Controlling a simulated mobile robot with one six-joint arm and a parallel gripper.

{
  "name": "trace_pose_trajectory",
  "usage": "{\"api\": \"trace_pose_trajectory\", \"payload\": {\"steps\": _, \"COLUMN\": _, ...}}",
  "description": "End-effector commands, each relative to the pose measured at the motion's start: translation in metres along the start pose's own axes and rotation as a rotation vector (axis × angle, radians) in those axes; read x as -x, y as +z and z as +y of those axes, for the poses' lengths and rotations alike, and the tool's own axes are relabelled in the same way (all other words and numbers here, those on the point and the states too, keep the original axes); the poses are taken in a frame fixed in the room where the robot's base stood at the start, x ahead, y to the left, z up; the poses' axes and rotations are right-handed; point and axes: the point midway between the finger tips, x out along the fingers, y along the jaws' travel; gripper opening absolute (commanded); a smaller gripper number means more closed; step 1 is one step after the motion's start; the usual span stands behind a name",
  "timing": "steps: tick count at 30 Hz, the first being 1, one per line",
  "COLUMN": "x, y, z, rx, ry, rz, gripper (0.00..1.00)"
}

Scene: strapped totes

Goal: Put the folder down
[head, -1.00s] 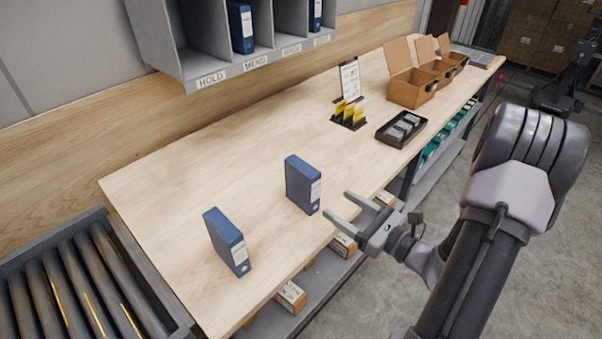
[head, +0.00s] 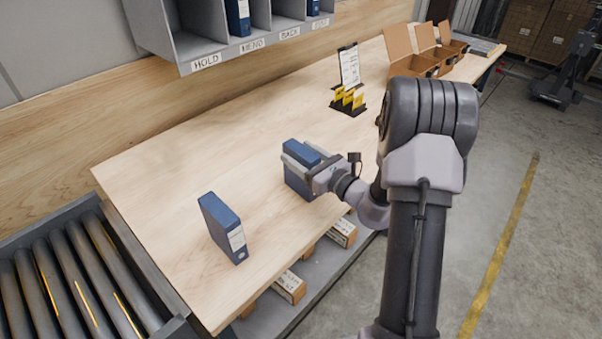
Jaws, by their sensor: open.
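A blue folder (head: 299,184) stands upright on the wooden workbench (head: 170,165). My open gripper (head: 297,151) reaches in from the right, with its two fingers on either side of the folder's upper part. I cannot tell whether the fingers touch it. The gripper hides part of the folder's top and its right side. A second blue folder (head: 224,229) with a white spine label stands upright nearer the bench's left front, apart from the gripper.
A grey shelf of labelled compartments (head: 235,54) hangs above the bench, with blue folders inside. Yellow cards in a black holder (head: 349,101) and open cardboard boxes (head: 411,66) stand farther back. A roller conveyor (head: 75,275) adjoins the left end. The bench's left rear is clear.

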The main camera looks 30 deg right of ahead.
Motion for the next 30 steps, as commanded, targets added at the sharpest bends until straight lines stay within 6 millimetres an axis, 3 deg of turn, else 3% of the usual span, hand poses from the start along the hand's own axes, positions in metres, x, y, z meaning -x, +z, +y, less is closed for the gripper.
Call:
{"api": "trace_pose_trajectory", "payload": {"steps": 5, "x": 0.0002, "y": 0.0006, "z": -0.0003, "rx": 0.0, "ry": -0.001, "rz": 0.0, "gripper": 0.6}}
{"api": "trace_pose_trajectory", "payload": {"steps": 14, "x": 0.0006, "y": 0.0005, "z": -0.0003, "rx": 0.0, "ry": -0.001, "rz": 0.0, "gripper": 0.01}}
{"api": "trace_pose_trajectory", "payload": {"steps": 30, "x": 0.0008, "y": 0.0003, "z": -0.0003, "rx": 0.0, "ry": -0.001, "rz": 0.0, "gripper": 0.0}}
